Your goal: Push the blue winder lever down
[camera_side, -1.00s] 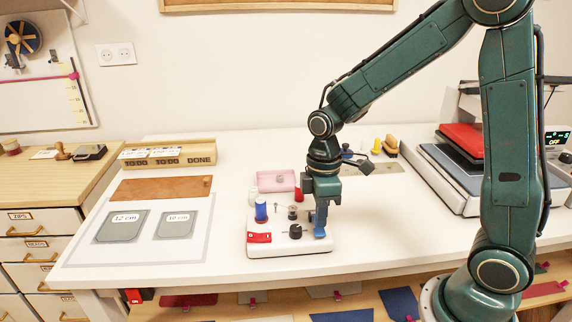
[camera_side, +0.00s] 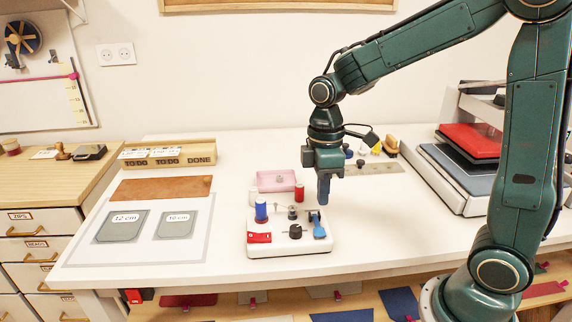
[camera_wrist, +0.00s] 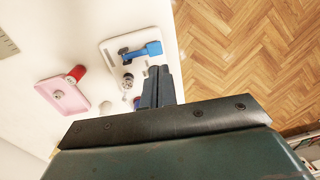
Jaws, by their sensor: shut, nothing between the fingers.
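The blue winder lever (camera_side: 318,226) is on the right side of the white winder base (camera_side: 290,249), near the table's front edge. In the side view it leans toward the front with its lower end near the base. It also shows in the wrist view (camera_wrist: 146,51) as a blue bar by a dark pivot. My gripper (camera_side: 323,203) is shut and empty. It points down, above and slightly behind the lever, apart from it. In the wrist view the shut fingers (camera_wrist: 158,75) lie beside the lever.
The winder base carries a blue spool (camera_side: 261,210), a red switch (camera_side: 259,237) and a black knob (camera_side: 295,231). A red spool (camera_side: 299,192) and a pink tray (camera_side: 276,182) stand behind. The table is clear to the right of the base.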

